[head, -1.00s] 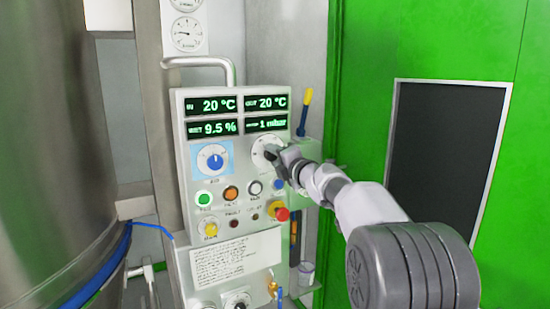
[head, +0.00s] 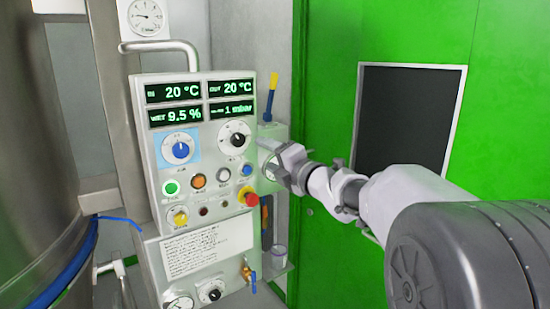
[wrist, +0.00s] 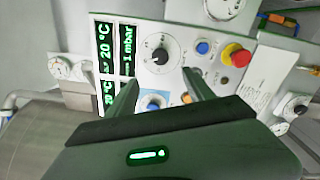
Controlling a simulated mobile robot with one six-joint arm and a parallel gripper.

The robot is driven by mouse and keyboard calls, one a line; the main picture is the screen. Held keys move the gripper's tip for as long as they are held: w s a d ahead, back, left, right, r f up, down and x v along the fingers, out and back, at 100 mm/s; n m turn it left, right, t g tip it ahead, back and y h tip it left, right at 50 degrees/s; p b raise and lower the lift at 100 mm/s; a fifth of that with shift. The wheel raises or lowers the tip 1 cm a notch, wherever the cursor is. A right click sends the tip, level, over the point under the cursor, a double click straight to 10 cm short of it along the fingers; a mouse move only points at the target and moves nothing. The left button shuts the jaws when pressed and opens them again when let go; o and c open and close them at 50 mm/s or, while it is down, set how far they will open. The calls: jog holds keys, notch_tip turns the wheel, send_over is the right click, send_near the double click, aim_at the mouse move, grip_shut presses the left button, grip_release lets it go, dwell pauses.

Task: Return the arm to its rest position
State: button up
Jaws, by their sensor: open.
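My gripper (head: 270,158) is in front of the right edge of the control panel (head: 150,92), off to the right of its black knob (head: 234,133). In the wrist view my gripper (wrist: 160,85) has its two fingers apart with nothing held between them. The black knob (wrist: 160,55) shows beyond the fingertips, apart from them. The blue knob (head: 181,149) sits to the left on the panel. In the head view the fingertips are small and hard to make out.
A red emergency button (head: 249,198) is close below my gripper. A yellow-and-blue tool (head: 270,97) stands behind the panel's right side. A steel vessel (head: 35,150) fills the left. A green door (head: 330,120) with a dark window (head: 410,120) is at right.

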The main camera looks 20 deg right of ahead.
jog(key=v, duration=0.3)
jog(key=s+d+f+m+g+h, duration=0.1)
jog(key=s+f+m+g+h, duration=0.2)
jog(key=s+m, duration=0.6)
jog(key=s+d+f+m+g+h, duration=0.15)
jog(key=s+f+m+h, duration=0.3)
jog(key=s+m, duration=0.55)
jog(key=s+a+f+m+g+y, duration=0.2)
jog(key=s+a+f+m, duration=0.3)
jog(key=s, duration=0.3)
jog(key=s+a+f+m+g+y, duration=0.2)
jog(key=s+a+f+m+g, duration=0.3)
jog(key=s, duration=0.4)
jog(key=shift+s+a+f+m, duration=0.2)
jog(key=shift+a+f+m, duration=0.4)
jog(key=shift+a+f, duration=0.4)
